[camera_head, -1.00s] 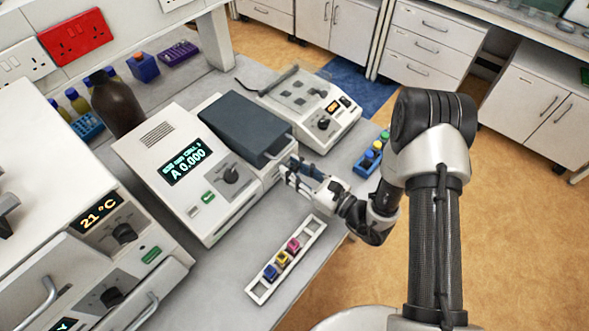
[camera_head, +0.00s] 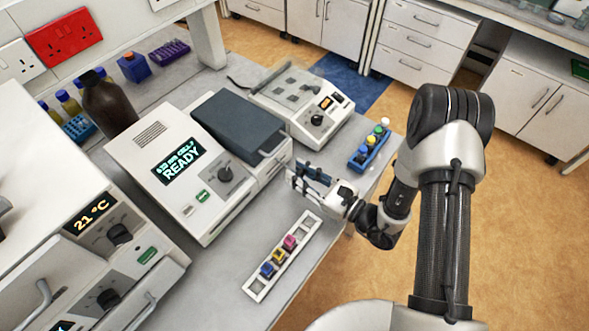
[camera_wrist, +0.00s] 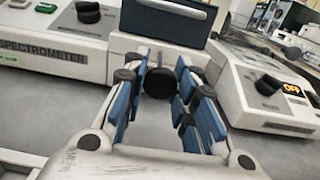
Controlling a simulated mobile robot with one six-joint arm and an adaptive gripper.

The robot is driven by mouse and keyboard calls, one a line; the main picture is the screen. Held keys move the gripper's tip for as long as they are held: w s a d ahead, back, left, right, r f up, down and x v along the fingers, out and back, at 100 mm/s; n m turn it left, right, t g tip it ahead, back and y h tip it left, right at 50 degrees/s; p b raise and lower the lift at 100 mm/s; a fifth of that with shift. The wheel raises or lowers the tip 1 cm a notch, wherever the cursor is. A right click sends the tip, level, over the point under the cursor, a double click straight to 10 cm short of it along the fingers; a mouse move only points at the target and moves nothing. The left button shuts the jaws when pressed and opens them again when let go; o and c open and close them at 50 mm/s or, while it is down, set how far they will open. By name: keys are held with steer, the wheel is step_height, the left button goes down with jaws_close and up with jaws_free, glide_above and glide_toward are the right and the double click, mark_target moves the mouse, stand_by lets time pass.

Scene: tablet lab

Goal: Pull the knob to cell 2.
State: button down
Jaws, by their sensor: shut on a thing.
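The white spectrometer (camera_head: 186,205) stands on the bench with a dark grey lid (camera_head: 238,125). Its display (camera_head: 179,162) reads READY, under a smaller line too small to read surely. My gripper (camera_head: 298,174) is just off its right-hand front side in the head view. In the wrist view a round black knob (camera_wrist: 158,83) sits between the blue finger pads, in front of the spectrometer's dark box. The fingers are shut on it. The fingers hide the knob in the head view, and its rod cannot be made out.
A white rack (camera_head: 262,287) with several coloured-cap cuvettes lies below my gripper. A blue rack (camera_head: 369,151) with small vials is right of it. A second white instrument (camera_head: 306,115) stands behind. The bench's right edge runs under my wrist.

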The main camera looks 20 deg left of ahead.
steer(key=c, duration=1.2)
jaws_free()
steer(key=shift+c, duration=0.2)
steer(key=v, duration=1.2)
